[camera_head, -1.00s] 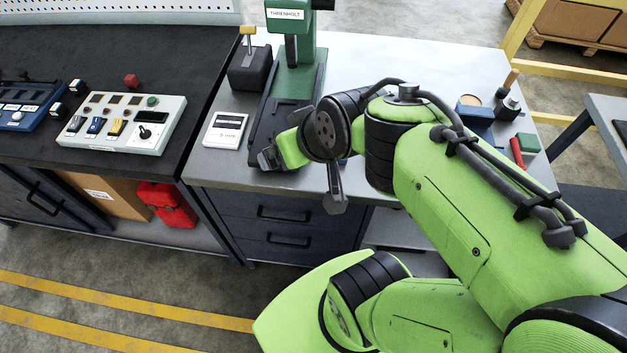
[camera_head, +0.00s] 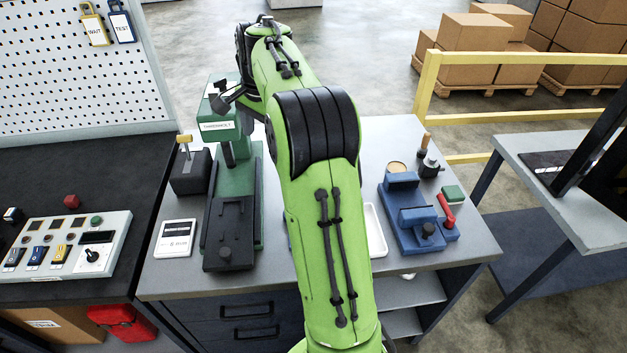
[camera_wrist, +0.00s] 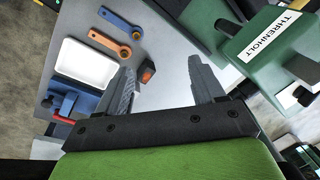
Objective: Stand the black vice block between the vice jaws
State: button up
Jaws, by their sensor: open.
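The blue vice (camera_head: 401,232) is at the right of the grey bench, with a gap between its raised jaws; part of it shows at the left of the wrist view (camera_wrist: 60,102). A larger black block with a tan handle (camera_head: 190,173) stands at the bench's back left. My gripper (camera_wrist: 162,66) is open and empty, above the bench.
The green press (camera_head: 234,180) stands close to my gripper, at the right in the wrist view. A white tray (camera_wrist: 85,75), a blue wrench (camera_wrist: 121,24) and an orange wrench (camera_wrist: 109,42) lie on the bench. A red-handled tool (camera_head: 446,211) is beside the vice.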

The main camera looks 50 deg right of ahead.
jog(key=s+d+f+m+y+p, duration=0.1)
jog(key=d+f+m, duration=0.45)
jog(key=d, duration=0.35)
jog(key=s+d+f+m+y+p, duration=0.1)
jog(key=d+f+m+p, duration=0.1)
jog(key=d+f+m, duration=0.5)
jog(key=f+n+b, duration=0.1)
jog(key=f, duration=0.4)
jog(key=w+f+n+b, duration=0.1)
jog(key=f, duration=0.4)
jog(key=f+n+b, duration=0.1)
jog(key=f, duration=0.4)
jog(key=shift+w+d+f+g, duration=0.25)
jog(key=shift+f+g, duration=0.05)
jog(key=shift+g, duration=0.1)
jog(key=shift+r, duration=0.1)
grip_shut()
